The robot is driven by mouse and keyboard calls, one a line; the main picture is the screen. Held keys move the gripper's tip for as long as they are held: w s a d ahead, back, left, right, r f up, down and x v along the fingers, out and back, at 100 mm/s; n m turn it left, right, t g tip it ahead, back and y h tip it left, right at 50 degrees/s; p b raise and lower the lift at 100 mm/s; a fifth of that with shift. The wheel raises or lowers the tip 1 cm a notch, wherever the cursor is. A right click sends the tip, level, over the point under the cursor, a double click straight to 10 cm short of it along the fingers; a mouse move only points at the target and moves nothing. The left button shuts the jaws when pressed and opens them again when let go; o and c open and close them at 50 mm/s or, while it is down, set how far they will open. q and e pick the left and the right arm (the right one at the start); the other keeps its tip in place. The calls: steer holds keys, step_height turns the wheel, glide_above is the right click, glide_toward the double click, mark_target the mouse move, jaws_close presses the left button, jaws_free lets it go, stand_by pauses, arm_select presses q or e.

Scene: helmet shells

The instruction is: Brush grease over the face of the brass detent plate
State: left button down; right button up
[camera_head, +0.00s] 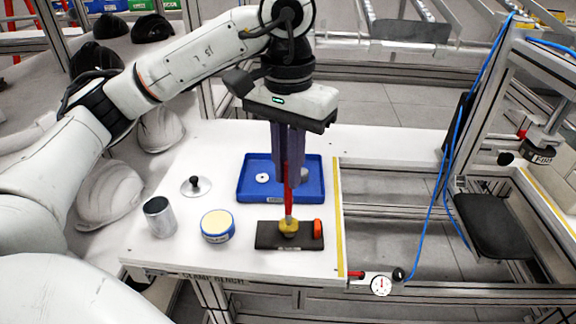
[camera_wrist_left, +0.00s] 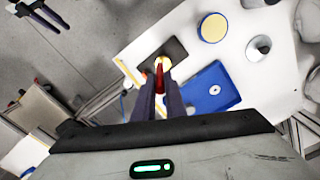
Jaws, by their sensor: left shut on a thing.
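My left gripper (camera_head: 288,184) points straight down and is shut on a brush with a red handle (camera_head: 287,203). The brush's lower end meets a yellow, brass-coloured piece (camera_head: 289,229) on a dark block (camera_head: 267,236) at the bench's front. I cannot tell bristles from brass detent plate there. The left wrist view shows the red handle (camera_wrist_left: 159,76) between the fingers, over the dark block (camera_wrist_left: 177,48). A round tin (camera_head: 217,237) with a pale yellow top stands left of the block. My right gripper (camera_wrist_left: 57,24) shows only in the left wrist view, its fingers apart and empty.
A blue tray (camera_head: 245,195) with a white ring (camera_head: 262,178) lies behind the block. A grey cylinder (camera_head: 159,218) and a knobbed disc (camera_head: 195,186) stand at left. An orange-red piece (camera_head: 318,228) sits at the block's right end. White helmet shells (camera_head: 108,195) lie beyond the bench's left edge.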

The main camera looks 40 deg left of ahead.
arm_select(q)
steer(key=shift+f+b, duration=0.85)
steer(key=shift+f, duration=0.15)
steer(key=shift+w+d+r, duration=0.1)
